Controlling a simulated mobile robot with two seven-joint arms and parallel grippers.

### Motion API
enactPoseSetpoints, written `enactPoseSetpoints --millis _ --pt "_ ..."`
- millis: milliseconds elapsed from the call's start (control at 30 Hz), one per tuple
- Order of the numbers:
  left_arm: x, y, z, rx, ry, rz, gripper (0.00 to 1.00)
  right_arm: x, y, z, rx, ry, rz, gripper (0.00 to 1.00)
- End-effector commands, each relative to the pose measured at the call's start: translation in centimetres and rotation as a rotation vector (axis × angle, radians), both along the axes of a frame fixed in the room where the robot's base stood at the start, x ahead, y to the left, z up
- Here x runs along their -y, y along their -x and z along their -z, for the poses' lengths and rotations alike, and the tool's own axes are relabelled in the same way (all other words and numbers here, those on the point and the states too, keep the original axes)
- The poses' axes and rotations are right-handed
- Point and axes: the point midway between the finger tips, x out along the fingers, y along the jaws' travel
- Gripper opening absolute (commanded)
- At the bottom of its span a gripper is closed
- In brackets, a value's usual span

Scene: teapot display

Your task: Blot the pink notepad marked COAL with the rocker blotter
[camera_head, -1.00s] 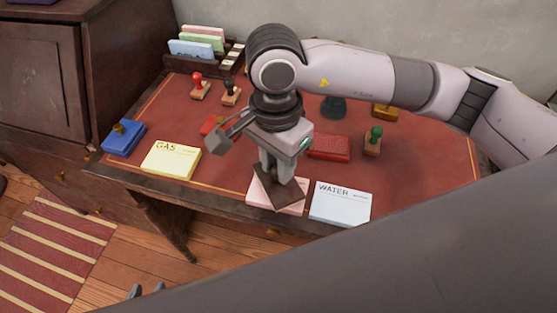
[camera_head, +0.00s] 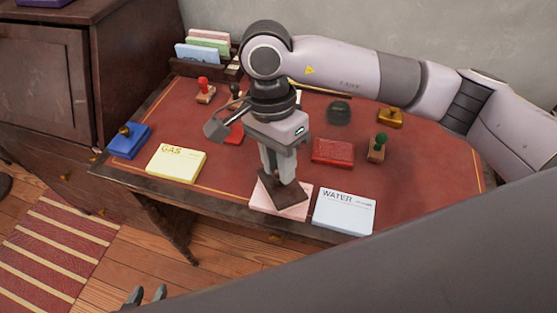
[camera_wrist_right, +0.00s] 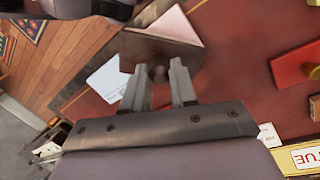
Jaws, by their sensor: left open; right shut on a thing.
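The pink notepad (camera_head: 257,202) lies at the front edge of the desk, mostly covered; no marking on it is readable. The rocker blotter (camera_head: 286,202), a dark brown block, is over it, tilted; I cannot tell whether it touches the paper. My right gripper (camera_head: 284,182) comes from above and is shut on the blotter's knob. The right wrist view shows the blotter (camera_wrist_right: 160,50) beyond the fingertips (camera_wrist_right: 165,76), with part of the pink notepad (camera_wrist_right: 177,24) behind it. My left gripper (camera_head: 146,295) is open and empty at the bottom, below the desk.
The white WATER notepad (camera_head: 343,213) lies close right of the pink one; the yellow GAS notepad (camera_head: 177,165) lies left. Behind are a red box (camera_head: 332,151), a green-knobbed stamp (camera_head: 378,148), other stamps and a card rack (camera_head: 205,52). A blue pad (camera_head: 129,141) is far left.

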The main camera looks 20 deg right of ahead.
Motion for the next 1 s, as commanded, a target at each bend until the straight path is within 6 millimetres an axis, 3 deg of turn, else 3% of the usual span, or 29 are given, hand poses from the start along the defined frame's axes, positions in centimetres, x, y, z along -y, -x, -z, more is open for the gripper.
enactPoseSetpoints --millis 1000 --pt "0.0 0.0 2.9 0.0 0.0 0.0 0.43 0.2 1.4 0.2 0.186 -0.022 0.001 0.0"
